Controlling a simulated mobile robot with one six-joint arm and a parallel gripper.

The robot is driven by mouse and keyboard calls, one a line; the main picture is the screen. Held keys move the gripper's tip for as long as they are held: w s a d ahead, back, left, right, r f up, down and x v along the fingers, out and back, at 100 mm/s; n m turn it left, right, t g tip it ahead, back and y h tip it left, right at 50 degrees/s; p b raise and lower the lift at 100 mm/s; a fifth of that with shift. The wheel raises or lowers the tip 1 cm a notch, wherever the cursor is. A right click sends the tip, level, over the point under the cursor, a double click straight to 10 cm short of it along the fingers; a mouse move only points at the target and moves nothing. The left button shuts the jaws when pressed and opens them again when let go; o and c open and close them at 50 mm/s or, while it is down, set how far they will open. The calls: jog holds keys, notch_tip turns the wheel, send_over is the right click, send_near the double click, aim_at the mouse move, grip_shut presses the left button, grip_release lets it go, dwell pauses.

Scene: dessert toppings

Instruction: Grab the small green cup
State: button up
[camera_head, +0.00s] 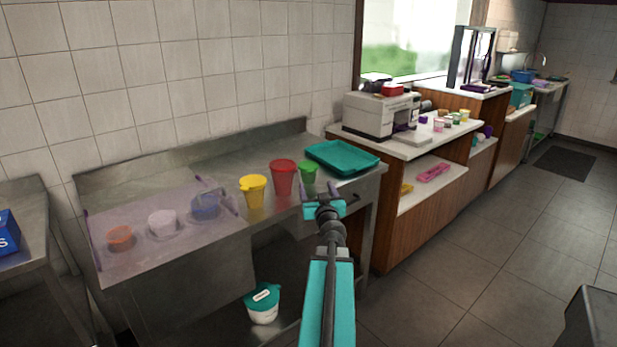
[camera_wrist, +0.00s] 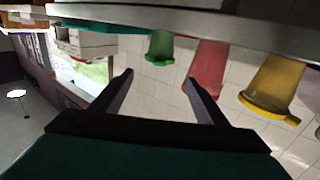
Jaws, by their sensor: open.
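The small green cup (camera_head: 308,173) stands upright on the steel counter, just right of the red cup (camera_head: 284,178) and beside the teal tray. My gripper (camera_head: 323,199) is open and empty at the counter's front edge, in front of the green cup and slightly to its right. In the wrist view, which is upside down, the green cup (camera_wrist: 160,47) shows beyond the gap between my open fingers (camera_wrist: 158,78). The red cup (camera_wrist: 207,68) and the yellow cup (camera_wrist: 272,90) are to its right there. The gripper looks apart from the green cup.
The teal tray (camera_head: 342,157) lies at the counter's right end. The yellow cup (camera_head: 253,191) stands left of the red one. Orange, white and blue containers sit farther left behind a clear panel. A white tub with teal lid (camera_head: 263,303) is below.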

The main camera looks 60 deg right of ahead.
send_near(310, 170)
jog(key=shift+f+b+x, duration=0.15)
jog(key=shift+b+x, duration=0.05)
jog(key=shift+x, duration=0.95)
jog(key=shift+f+b+x, duration=0.2)
jog(key=shift+x, duration=0.9)
jog(key=shift+d, duration=0.1)
jog(key=shift+b+x, duration=0.6)
jog(key=shift+x, duration=1.95)
jog(key=c, duration=0.8)
jog(key=shift+r, duration=0.1)
jog(key=shift+r+p, duration=1.75)
jog(key=shift+r, duration=0.2)
jog(key=s+a+p, duration=0.1)
jog(key=s+a, duration=0.2)
jog(key=s, duration=0.4)
jog(key=s+a+p, duration=0.1)
jog(key=s+a, duration=0.3)
jog(key=s, duration=0.3)
jog(key=shift+s+r, duration=0.2)
jog(key=shift+r, duration=0.25)
